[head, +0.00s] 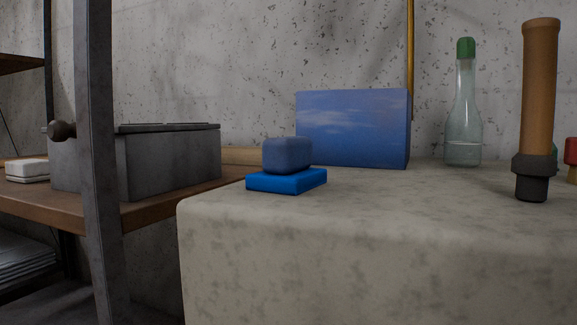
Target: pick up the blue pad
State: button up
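A bright blue flat pad (303,182) lies on the pale stone-like block near its left back part. A grey-blue rounded block (287,154) rests on top of the pad and covers much of its upper face. The pad's front and right sides show clear. My gripper is not in view, so its place relative to the pad cannot be told.
Behind the pad stands a blue box (353,128). A green-capped bottle (463,120) and a brown cylinder with a dark foot (538,100) stand right. Left are a grey metal post (97,150) and a grey box (170,160) on a wooden shelf. The stone block's front top (400,205) is clear.

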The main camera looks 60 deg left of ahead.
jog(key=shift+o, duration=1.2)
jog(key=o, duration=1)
